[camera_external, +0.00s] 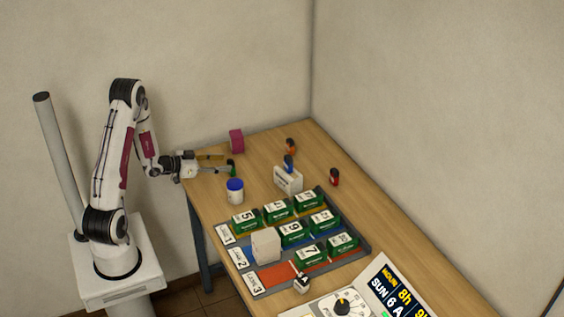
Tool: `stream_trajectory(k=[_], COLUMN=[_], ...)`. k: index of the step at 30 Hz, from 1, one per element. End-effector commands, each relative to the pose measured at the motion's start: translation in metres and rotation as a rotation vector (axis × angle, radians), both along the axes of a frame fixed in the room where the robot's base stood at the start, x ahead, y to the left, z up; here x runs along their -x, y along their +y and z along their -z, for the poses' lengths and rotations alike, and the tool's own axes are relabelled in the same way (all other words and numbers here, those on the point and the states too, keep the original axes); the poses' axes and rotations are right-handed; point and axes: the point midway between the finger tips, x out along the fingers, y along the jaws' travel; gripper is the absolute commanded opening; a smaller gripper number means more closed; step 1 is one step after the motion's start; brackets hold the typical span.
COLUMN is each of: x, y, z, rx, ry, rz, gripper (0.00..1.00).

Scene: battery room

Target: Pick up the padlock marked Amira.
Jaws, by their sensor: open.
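My gripper (226,163) is open above the far left end of the wooden table, its fingers pointing right. A small dark green item (232,171) shows at the lower fingertip; I cannot tell whether they touch. Several small coloured items may be padlocks: an orange and black one (290,146), a blue one (288,162) at the white holder, and a red and black one (334,177). A small white and dark item (302,283) with what looks like an "A" is at the tray's near edge. No name Amira is readable on any of them.
A white jar with a blue lid (235,192) and a pink block (236,140) stand near my gripper. The grey tray (364,244) holds several green numbered blocks and a pale box (266,246). A white holder (287,181) stands behind it. A dial panel (341,306) and display (400,290) are at front.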

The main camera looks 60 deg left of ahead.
Motion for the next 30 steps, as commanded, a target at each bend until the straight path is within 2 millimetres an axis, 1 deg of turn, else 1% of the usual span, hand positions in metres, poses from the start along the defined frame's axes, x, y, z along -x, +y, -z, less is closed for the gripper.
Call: stream_trajectory(k=[6, 9, 12, 16, 29, 30], x=[-0.022, -0.032, -0.038, -0.041, -0.04, -0.04], y=[-0.004, -0.004, -0.004, -0.003, -0.003, -0.003], z=[0.001, 0.004, 0.007, 0.007, 0.007, 0.007], rx=[0.0, 0.0, 0.001, 0.001, 0.001, 0.001], ry=[-0.001, 0.0, 0.001, 0.001, 0.0, 0.0], rz=[0.001, 0.001, 0.001, 0.0, -0.001, -0.001], gripper=[0.46, 0.46, 0.46, 0.46, 0.46, 0.4])
